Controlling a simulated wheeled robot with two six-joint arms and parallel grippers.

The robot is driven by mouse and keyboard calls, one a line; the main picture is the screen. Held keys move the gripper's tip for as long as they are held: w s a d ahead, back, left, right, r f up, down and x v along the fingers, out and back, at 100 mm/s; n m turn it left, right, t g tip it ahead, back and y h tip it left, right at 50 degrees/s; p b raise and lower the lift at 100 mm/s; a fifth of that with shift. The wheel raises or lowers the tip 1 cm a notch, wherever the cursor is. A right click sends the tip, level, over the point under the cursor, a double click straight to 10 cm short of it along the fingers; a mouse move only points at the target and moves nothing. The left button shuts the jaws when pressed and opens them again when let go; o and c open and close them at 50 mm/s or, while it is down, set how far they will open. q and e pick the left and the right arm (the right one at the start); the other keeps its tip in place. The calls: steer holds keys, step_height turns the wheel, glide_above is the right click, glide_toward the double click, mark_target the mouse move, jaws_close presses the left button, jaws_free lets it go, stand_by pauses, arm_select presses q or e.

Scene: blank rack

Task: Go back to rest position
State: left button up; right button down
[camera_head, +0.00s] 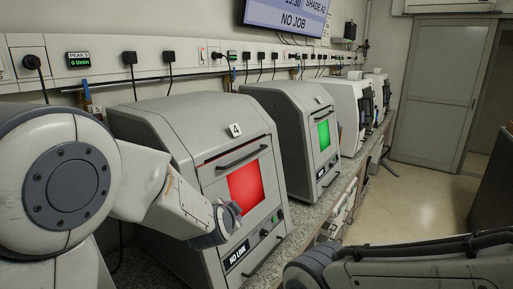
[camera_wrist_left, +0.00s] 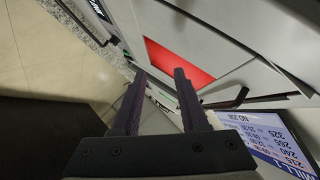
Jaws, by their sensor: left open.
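My left gripper (camera_head: 228,222) is in front of the grey machine marked 4 (camera_head: 160,122), near the lower left of its red window (camera_head: 253,186). In the left wrist view the two dark fingers of my left gripper (camera_wrist_left: 160,75) are spread apart with nothing between them. The red window (camera_wrist_left: 178,62) lies beyond the fingertips, and a dark handle (camera_wrist_left: 228,101) is right of them. My right arm (camera_head: 410,266) lies across the lower right of the head view; its gripper does not show.
A second grey machine (camera_head: 283,100) with a green window (camera_head: 324,134) stands further along the bench, with white machines (camera_head: 350,110) beyond. The bench edge (camera_head: 325,215) runs beside open floor (camera_head: 415,200). A grey door (camera_head: 440,90) is at the back.

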arm_select(q)
steer(key=s+a+f+n+g+y, duration=0.1)
steer(key=s+a+f+n+g, duration=0.45)
steer(key=s, duration=0.55)
steer(key=s+a+f+n+g, duration=0.45)
steer(key=s+a, duration=0.25)
steer(key=s, duration=0.4)
steer(key=s+d+r+m+g, duration=0.1)
steer(key=s+d+r+m, duration=0.1)
steer(key=s+d, duration=0.4)
steer(key=s+d+r+m+g+h, duration=0.1)
steer(key=s+d+r+m, duration=0.2)
steer(key=s+d, duration=0.4)
steer(key=shift+d+m, duration=0.7)
steer(key=shift+m, duration=0.1)
steer(key=shift+s, duration=0.1)
